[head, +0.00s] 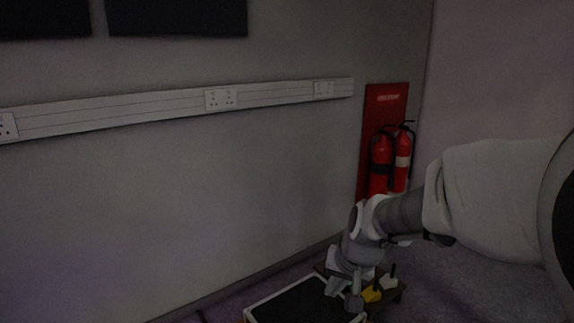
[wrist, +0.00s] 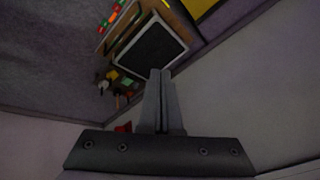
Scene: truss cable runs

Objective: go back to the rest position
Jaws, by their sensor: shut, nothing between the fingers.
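My gripper (wrist: 161,74) is shut in the wrist view, its two grey fingers together with nothing between them. In the head view my arm reaches in from the right and ends low, right of centre, above a bench. A black tray or mat with a white rim (head: 256,311) lies just below and left of the arm's end. It also shows past the fingertips in the wrist view (wrist: 181,57). Yellow (head: 371,295) and other small items stand right of it. The gap between my fingertips and the tray is hard to judge.
White wall trunking (head: 160,111) with sockets (head: 220,99) runs along the grey wall. Two red fire extinguishers (head: 381,163) hang on a red board (head: 386,101) behind my arm. Small coloured blocks (wrist: 114,18) lie beside the tray.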

